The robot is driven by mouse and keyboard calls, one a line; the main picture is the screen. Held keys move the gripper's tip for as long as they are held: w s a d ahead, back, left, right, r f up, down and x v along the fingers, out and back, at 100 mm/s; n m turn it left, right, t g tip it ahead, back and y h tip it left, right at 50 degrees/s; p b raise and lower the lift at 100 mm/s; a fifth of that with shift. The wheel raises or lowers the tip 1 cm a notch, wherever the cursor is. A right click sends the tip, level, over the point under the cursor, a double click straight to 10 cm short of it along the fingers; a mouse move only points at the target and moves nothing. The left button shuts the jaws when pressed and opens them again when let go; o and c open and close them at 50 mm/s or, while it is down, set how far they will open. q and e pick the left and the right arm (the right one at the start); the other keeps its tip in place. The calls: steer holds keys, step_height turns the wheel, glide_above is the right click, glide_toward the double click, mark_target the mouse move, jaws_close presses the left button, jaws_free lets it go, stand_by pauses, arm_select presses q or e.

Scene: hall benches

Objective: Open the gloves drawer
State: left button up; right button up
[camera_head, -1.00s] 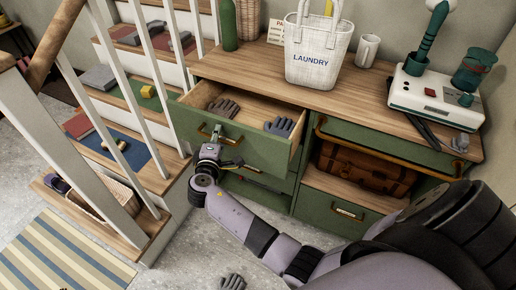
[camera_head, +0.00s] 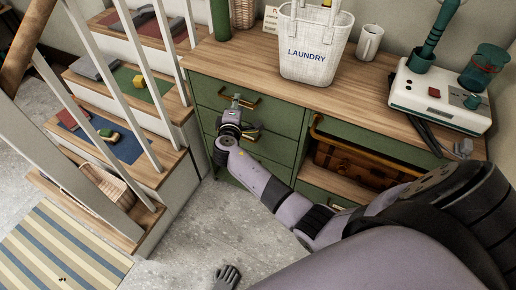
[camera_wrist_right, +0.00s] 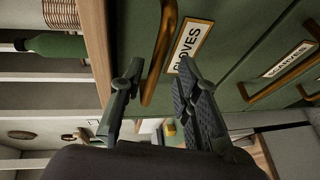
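The gloves drawer (camera_head: 278,122) is the green top drawer on the left of the cabinet, and it is closed. Its brass handle (camera_wrist_right: 162,45) and GLOVES label (camera_wrist_right: 187,46) show close up in the right wrist view. My right gripper (camera_head: 236,101) is at the front of this drawer, by the handle. In the right wrist view the two fingers of my right gripper (camera_wrist_right: 155,78) are apart, with the handle's near end between them; I see no grip on it.
A SCARVES drawer label (camera_wrist_right: 288,60) is on the neighbouring drawer. A LAUNDRY basket (camera_head: 307,50), white mug (camera_head: 368,42) and white machine (camera_head: 435,100) stand on the cabinet top. Stairs with a railing (camera_head: 140,50) are at left.

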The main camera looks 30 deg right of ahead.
steer(key=v, duration=1.6)
steer(key=s+a+f+n+g+y, duration=0.1)
steer(key=s+f+g+y, duration=0.1)
steer(key=f, duration=0.8)
steer(key=s+a+f+g+y, duration=0.1)
steer(key=s+a+f+y, duration=0.1)
steer(key=f, duration=0.8)
steer(key=s+f+m+g+y+p, duration=0.1)
steer(key=s+f+g+y, duration=0.2)
steer(key=s+f, duration=1)
steer(key=shift+s+a+f+m+g, duration=0.15)
steer(key=shift+s+f+m+g, duration=0.35)
steer(key=shift+f, duration=0.65)
steer(key=shift+w, duration=0.1)
